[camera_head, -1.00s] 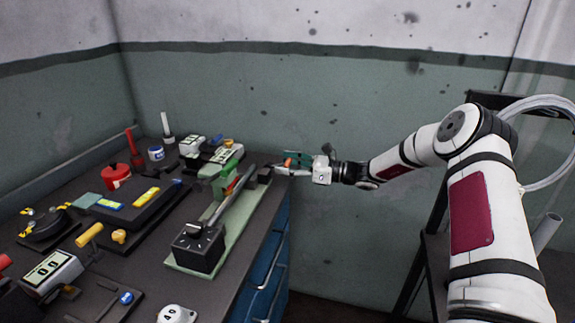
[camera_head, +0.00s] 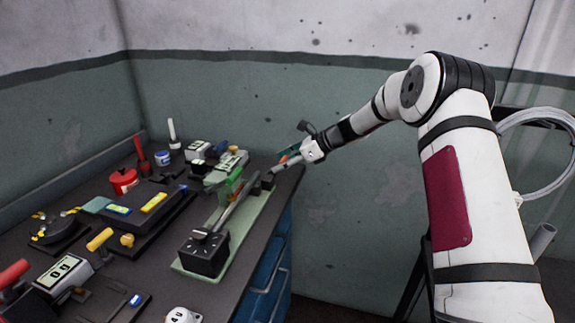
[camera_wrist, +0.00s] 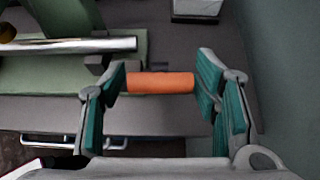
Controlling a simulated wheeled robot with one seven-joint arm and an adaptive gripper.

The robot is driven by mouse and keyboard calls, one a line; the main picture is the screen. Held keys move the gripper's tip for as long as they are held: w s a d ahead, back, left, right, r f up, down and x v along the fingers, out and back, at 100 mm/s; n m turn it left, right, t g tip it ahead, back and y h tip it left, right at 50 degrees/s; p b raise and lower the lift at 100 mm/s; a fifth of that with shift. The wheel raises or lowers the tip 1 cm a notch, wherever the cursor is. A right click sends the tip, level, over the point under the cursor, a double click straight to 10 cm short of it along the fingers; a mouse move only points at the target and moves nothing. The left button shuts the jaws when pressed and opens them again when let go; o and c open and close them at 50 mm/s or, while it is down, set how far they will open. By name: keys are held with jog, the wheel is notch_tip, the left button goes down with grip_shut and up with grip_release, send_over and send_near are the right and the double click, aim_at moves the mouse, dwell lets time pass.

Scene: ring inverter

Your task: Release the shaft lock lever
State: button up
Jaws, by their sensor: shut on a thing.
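An orange cylindrical grip (camera_wrist: 160,82), which looks like the lever's handle, lies crosswise between the teal-padded fingers of my gripper (camera_wrist: 161,88) in the wrist view. Both pads meet its ends. In the head view my gripper (camera_head: 290,159) is at the far right end of the green fixture (camera_head: 240,228), with a bit of orange (camera_head: 284,159) showing at the fingers. A grey metal shaft (camera_head: 236,200) lies along the fixture; its end also shows in the wrist view (camera_wrist: 70,45). The lever's pivot is hidden.
A black block with a knob (camera_head: 204,253) stands at the fixture's near end. Free space lies right of the bench.

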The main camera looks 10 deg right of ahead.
jog(key=shift+w+a+r+g+h+b, duration=0.25)
jog(key=shift+a+g+h, duration=0.2)
jog(key=shift+h, duration=0.3)
jog(key=shift+w+a+r+g+h+b, duration=0.1)
jog(key=shift+w+a+g+h, duration=0.2)
jog(key=shift+h, duration=0.4)
jog(key=shift+w+a+r+g+h+b, duration=0.2)
jog(key=shift+a+g+h, duration=0.2)
jog(key=shift+g+h, duration=0.25)
jog(key=o, duration=1.7)
jog(key=shift+o, duration=0.2)
jog(key=v, duration=1.2)
jog(key=shift+a, duration=0.2)
jog(key=shift+s+r, duration=0.15)
